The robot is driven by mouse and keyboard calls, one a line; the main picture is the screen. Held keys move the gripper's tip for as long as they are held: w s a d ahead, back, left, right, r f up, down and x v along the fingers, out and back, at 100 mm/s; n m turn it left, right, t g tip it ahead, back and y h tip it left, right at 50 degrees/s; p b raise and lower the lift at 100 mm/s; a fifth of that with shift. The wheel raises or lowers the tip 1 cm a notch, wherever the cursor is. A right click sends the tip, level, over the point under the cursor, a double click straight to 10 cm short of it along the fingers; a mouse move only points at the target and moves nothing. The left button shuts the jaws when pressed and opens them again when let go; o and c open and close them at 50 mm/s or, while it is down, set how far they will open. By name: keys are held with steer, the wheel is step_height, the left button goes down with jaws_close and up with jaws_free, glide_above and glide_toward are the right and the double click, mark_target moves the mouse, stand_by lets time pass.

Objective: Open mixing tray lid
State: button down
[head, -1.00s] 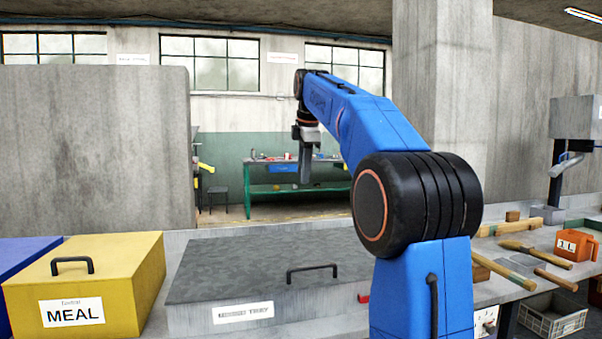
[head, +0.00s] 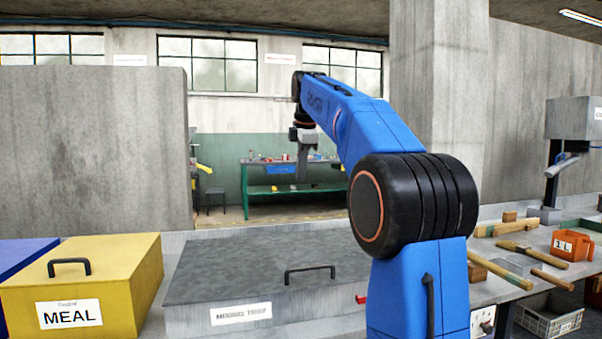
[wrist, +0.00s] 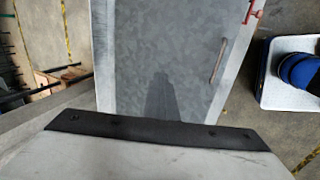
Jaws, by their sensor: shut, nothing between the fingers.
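The mixing tray (head: 190,322) is a grey box on the bench with a flat dark-grey lid (head: 230,262) lying closed on it. A black bar handle (head: 310,274) stands on the lid near its front edge. The lid (wrist: 160,50) and handle (wrist: 218,62) also show in the wrist view. My gripper (head: 301,180) hangs pointing down, well above the lid and apart from the handle. It is shut and empty. In the wrist view a pale grey part with a dark edge fills the bottom and hides part of the lid.
A yellow MEAL box (head: 90,285) with its own handle stands left of the tray. A small red part (head: 360,299) sits at the tray's right end. The space above the lid is clear.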

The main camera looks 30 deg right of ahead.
stand_by(0.9)
steer(key=c, duration=1.8)
jaws_free()
